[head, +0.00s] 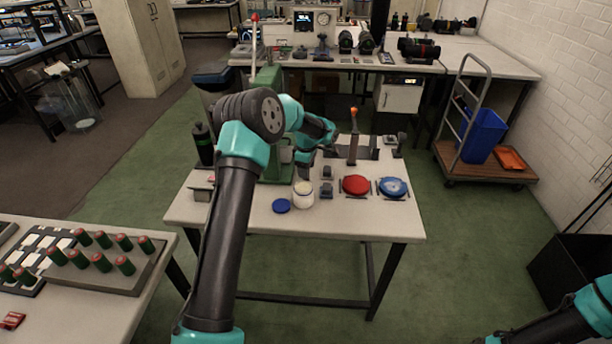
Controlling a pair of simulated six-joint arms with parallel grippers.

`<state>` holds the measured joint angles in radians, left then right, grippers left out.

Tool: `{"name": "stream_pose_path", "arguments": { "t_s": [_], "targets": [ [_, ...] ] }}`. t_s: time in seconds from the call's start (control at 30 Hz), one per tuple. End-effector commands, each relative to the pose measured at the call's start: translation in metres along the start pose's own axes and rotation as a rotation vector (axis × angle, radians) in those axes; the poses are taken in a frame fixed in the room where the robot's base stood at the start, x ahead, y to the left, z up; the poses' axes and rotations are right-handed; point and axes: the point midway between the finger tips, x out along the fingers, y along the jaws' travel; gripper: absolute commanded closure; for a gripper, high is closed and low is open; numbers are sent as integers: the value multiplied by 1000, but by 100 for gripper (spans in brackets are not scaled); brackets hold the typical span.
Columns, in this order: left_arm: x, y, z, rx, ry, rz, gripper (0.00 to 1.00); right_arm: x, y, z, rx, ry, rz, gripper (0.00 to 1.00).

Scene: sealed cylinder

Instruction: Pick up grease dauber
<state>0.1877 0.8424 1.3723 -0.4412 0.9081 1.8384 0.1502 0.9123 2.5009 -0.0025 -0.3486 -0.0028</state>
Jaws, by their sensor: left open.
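I cannot clearly make out a grease dauber. An upright tool (352,148) with an orange top and a dark body stands at the back of the small white table, and I cannot tell whether it is the dauber. An open white jar (303,197) stands near the table's middle, with a blue lid (281,206) lying to its left. My left gripper (304,166) is open above and behind the jar, partly hidden by its own wrist, with nothing visible in it. My right arm shows at the bottom right, its gripper out of view.
A red disc (356,185) and a blue disc (393,187) sit in holders right of the jar. Small dark blocks (326,189) stand between. A green press (270,125) rises behind my left arm. The table's front strip (330,226) is clear.

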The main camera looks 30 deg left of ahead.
Motion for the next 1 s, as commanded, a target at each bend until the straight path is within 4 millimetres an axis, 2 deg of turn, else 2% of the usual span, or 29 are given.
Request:
{"name": "stream_pose_path", "arguments": {
  "t_s": [0.1, 0.23, 0.7, 0.77, 1.0],
  "targets": [
    [18, 1, -1, -1, 0, -3, 42, 0, 0, 0, 0, 0, 0, 57],
    [28, 1, -1, 0, 0, -1, 42, 0, 0, 0, 0, 0, 0, 57],
    [28, 1, -1, 0, 0, 0, 42, 0, 0, 0, 0, 0, 0, 57],
    [28, 1, -1, 0, 0, 0, 45, 0, 0, 0, 0, 0, 0, 57],
    [28, 1, -1, 0, 0, 0, 68, 0, 0, 0, 0, 0, 0, 57]
  ]
}}
